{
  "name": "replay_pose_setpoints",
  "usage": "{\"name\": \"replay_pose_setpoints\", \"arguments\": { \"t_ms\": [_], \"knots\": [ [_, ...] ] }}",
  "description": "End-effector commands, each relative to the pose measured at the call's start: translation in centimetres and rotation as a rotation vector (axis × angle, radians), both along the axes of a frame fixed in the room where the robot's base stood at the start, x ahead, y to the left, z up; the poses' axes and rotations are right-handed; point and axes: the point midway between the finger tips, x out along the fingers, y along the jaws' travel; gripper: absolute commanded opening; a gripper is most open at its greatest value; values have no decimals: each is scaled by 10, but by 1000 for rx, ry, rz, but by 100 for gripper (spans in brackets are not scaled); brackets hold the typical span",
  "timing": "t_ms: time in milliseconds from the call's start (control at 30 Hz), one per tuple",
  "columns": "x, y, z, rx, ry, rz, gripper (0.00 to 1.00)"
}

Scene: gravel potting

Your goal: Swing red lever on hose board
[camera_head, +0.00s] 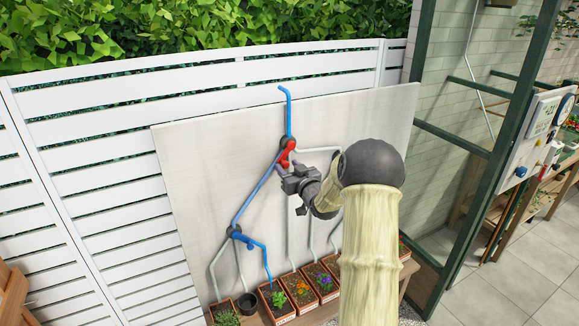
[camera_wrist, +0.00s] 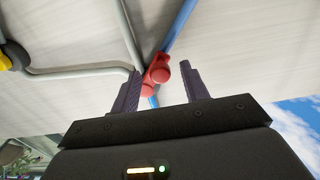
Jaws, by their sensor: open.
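The hose board (camera_head: 195,150) is a pale upright panel in front of the white fence. The red lever (camera_head: 287,154) sits at the upper pipe junction, below the blue pipe at the top. My gripper (camera_head: 284,172) is open just below and in front of it in the head view. In the wrist view, the red lever (camera_wrist: 157,74) shows between the two spread fingers of my gripper (camera_wrist: 162,88), close to the left finger. I cannot tell whether that finger touches it. My wrist partly hides the pipes to the right.
A blue lever (camera_head: 252,243) is at the lower left junction (camera_head: 235,231). Planter boxes (camera_head: 301,288) with flowers and a dark pot (camera_head: 247,303) stand on a bench below the board. A yellow knob-like part (camera_wrist: 14,56) shows at the left of the wrist view. A green frame post (camera_head: 494,150) stands to the right.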

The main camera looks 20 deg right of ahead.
Motion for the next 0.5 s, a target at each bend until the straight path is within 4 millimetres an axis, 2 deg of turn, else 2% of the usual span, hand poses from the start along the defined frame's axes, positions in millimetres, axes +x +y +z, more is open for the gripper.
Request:
{"name": "replay_pose_setpoints", "arguments": {
  "t_ms": [167,367,400,500],
  "knots": [
    [0,0,0,0,0,0,43],
    [0,0,0,0,0,0,4],
    [0,0,0,0,0,0,0],
    [-1,0,0,0,1,0,0]
  ]
}}
